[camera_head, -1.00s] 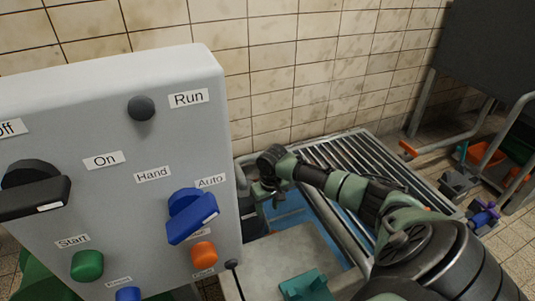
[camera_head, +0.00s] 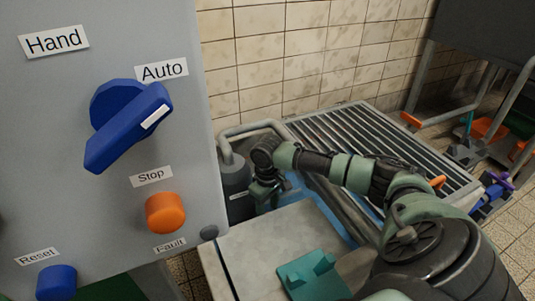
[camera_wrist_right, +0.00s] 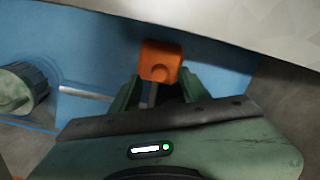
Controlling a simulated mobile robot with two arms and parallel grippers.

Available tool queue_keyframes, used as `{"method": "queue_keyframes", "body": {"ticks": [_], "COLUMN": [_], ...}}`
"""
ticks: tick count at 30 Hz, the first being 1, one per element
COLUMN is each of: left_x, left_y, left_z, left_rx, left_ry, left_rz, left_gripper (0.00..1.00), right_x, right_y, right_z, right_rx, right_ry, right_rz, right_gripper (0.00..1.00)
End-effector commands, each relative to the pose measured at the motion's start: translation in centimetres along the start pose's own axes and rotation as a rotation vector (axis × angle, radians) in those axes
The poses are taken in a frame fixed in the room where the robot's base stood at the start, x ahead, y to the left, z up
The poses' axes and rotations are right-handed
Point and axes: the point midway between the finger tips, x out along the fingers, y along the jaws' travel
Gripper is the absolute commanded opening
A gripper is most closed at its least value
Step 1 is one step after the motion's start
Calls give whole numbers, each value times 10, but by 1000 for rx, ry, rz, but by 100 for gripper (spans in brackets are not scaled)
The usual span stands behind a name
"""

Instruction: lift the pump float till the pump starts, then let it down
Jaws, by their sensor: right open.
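The orange float (camera_wrist_right: 160,62) shows in the right wrist view at the tips of my right gripper (camera_wrist_right: 158,90). One dark green finger is on each side of its lower part; I cannot tell whether they touch it. The gripper is open. A pale rod (camera_wrist_right: 85,93) lies left of the fingers. In the head view my right gripper (camera_head: 265,190) reaches down into the blue pit (camera_head: 335,208) beside the grey pump body (camera_head: 236,185); the float is hidden there. My left gripper is not in view.
The grey control panel (camera_head: 60,190) stands close at left. Its blue selector (camera_head: 128,125) has its white mark toward Auto. A pale slab (camera_head: 270,245) with a teal block (camera_head: 312,275) lies in front of the pit. A metal grating (camera_head: 380,150) lies behind.

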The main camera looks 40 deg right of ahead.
Motion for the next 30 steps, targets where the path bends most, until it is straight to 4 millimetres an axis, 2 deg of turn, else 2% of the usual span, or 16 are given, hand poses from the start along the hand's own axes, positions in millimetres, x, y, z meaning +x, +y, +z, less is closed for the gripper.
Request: {"method": "queue_keyframes", "body": {"ticks": [1, 3, 14, 19, 30], "left_x": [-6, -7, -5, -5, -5], "left_y": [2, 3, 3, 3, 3], "left_z": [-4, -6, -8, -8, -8], "left_rx": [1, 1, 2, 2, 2], "left_ry": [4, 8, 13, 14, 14], "left_rz": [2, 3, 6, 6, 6], "left_gripper": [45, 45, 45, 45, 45], "right_x": [11, 15, 17, 17, 17], "right_y": [0, 0, 0, 0, 0], "right_z": [0, 0, 0, 0, 0], "right_rx": [0, 0, 0, 0, 0], "right_ry": [0, 1, 1, 1, 1], "right_rz": [0, 0, 0, 0, 0], "right_gripper": [45, 45, 45, 1, 0]}}
